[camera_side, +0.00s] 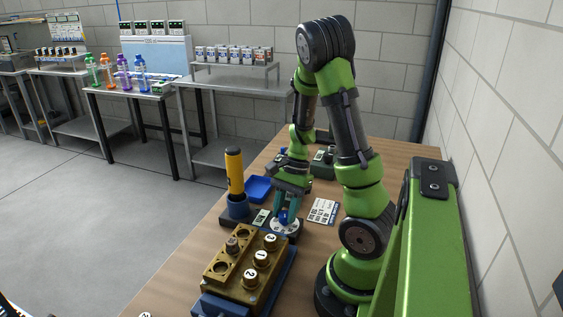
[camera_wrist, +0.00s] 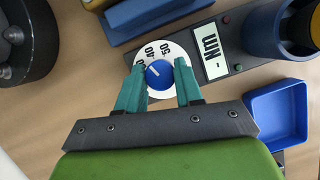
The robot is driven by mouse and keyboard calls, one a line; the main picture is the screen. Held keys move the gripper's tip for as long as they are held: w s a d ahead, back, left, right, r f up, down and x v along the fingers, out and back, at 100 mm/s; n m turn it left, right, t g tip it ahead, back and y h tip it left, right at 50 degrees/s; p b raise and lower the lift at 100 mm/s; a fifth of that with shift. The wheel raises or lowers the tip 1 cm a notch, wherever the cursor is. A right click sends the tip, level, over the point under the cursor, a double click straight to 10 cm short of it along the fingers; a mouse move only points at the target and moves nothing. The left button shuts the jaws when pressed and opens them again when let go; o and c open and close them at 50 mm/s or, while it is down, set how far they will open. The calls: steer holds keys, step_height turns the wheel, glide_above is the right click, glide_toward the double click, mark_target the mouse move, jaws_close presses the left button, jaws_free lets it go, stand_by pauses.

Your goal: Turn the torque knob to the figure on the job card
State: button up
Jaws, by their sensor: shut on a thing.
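The torque knob (camera_wrist: 158,74) is blue with a white pointer line and sits on a white dial (camera_wrist: 177,52). The figures 40 and 50 show along the dial's upper edge in the wrist view; another at its left is only partly visible. I cannot tell exactly which figure the line marks. My gripper (camera_wrist: 160,82) has its teal fingers on either side of the knob, shut on it. In the side view my gripper (camera_side: 284,217) reaches down to the dial (camera_side: 288,232). The job card (camera_side: 322,211) lies right of the dial; its print is too small to read.
An Nm panel (camera_wrist: 212,50) adjoins the dial. A yellow-handled tool (camera_side: 235,172) stands in a dark blue holder (camera_side: 236,208). A blue tray (camera_side: 258,188) lies behind. A brass block (camera_side: 231,282) with numbered caps stands in front. Bare wood surrounds the job card.

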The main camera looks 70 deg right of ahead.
steer(key=shift+m+t, duration=0.4)
steer(key=shift+m, duration=0.7)
steer(key=o, duration=1)
steer(key=shift+o, duration=0.2)
steer(key=v, duration=1.7)
steer(key=shift+a, duration=0.15)
